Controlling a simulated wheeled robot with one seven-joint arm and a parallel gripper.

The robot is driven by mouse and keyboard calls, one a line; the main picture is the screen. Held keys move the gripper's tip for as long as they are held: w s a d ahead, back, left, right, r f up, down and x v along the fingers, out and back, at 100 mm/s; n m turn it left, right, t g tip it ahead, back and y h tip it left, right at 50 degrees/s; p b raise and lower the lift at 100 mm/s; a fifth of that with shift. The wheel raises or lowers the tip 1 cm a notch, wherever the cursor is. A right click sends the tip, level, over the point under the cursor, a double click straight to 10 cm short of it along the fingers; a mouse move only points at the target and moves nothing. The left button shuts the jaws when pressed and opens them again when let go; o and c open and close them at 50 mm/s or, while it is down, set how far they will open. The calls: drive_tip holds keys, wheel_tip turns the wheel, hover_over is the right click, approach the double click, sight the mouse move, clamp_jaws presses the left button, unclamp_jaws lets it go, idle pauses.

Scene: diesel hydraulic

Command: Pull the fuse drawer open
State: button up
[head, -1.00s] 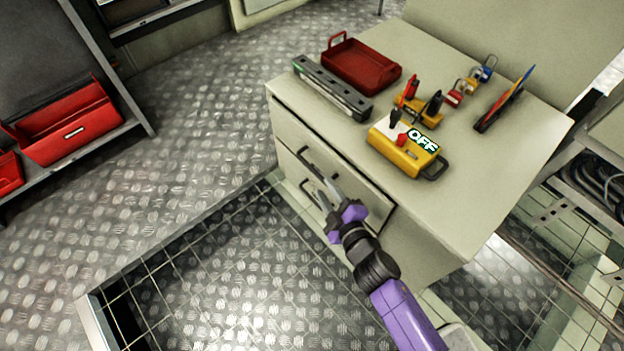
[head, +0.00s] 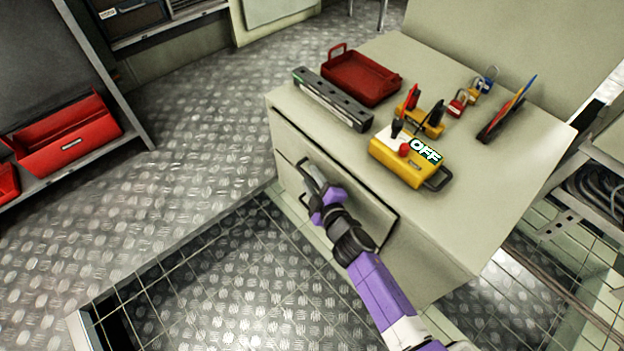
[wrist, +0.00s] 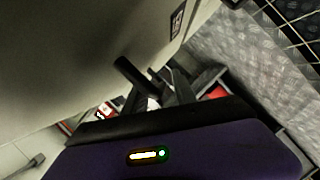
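The pale cabinet (head: 430,235) has a top drawer (head: 355,205) with a dark bar handle (head: 307,174) on its front. A dark gap line runs along the drawer's top edge, and its front looks about flush with the cabinet. My purple gripper (head: 322,196) is at the handle's near end and covers part of it. In the wrist view, a dark bar (wrist: 136,76), seemingly the handle, stands off the pale front close to my gripper. Whether the fingers close around it is unclear. A small label (wrist: 177,22) on the pale front is unreadable.
On the cabinet top are a yellow box marked OFF (head: 410,160), a red tray (head: 360,77), a grey level-like bar (head: 332,98) and several padlocks (head: 470,95). Red bins (head: 70,135) stand on the left shelf. The patterned metal floor before the cabinet (head: 200,270) looks clear.

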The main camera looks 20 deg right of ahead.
drive_tip(key=shift+c, duration=0.2)
clamp_jaws()
idle(1.2)
